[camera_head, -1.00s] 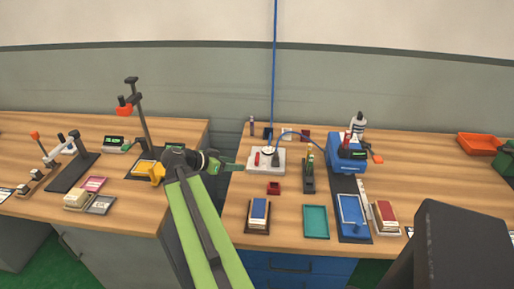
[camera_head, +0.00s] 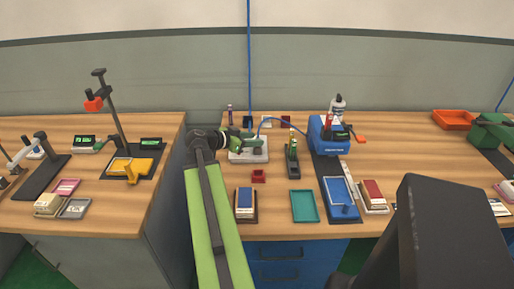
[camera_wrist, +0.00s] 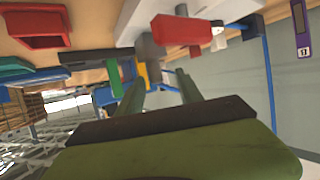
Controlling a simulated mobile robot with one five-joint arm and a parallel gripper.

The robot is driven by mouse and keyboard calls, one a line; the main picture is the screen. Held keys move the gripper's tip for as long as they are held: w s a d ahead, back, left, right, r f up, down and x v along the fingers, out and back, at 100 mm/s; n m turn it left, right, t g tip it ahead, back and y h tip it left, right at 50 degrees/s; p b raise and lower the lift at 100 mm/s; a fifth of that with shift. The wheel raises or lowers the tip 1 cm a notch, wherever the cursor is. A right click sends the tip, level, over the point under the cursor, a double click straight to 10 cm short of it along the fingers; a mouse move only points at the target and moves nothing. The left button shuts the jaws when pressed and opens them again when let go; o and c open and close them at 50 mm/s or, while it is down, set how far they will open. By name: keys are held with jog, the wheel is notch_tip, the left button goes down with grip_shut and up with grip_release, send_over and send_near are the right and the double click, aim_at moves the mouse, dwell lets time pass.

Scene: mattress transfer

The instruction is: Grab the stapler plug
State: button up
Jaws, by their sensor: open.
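The white block (camera_head: 262,156) stands on the right-hand table, with blue air lines near it. In the head view my gripper (camera_head: 248,143) is over this block and covers most of its top, so I cannot make out the plug there. In the wrist view my gripper's two fingers (camera_wrist: 160,84) are apart, with nothing clearly held between them. Beyond the fingertips are a grey round fitting (camera_wrist: 149,46) and a red lever (camera_wrist: 181,31) by the white block. I cannot tell whether the grey fitting is the plug. The blue stapler machine (camera_head: 326,139) stands to the right.
A blue line (camera_head: 249,60) hangs from above. A gap separates this table from the left one.

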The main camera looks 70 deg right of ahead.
jog(key=b+x, duration=0.1)
jog(key=x, duration=0.1)
jog(key=b+x, duration=0.1)
jog(key=x, duration=0.1)
jog(key=shift+s+d+f, duration=0.15)
jog(key=shift+s+f, duration=0.05)
jog(key=shift+f, duration=0.3)
jog(key=shift+s+d, duration=0.15)
jog(key=shift+d, duration=0.05)
jog(key=shift+r, duration=0.1)
grip_shut()
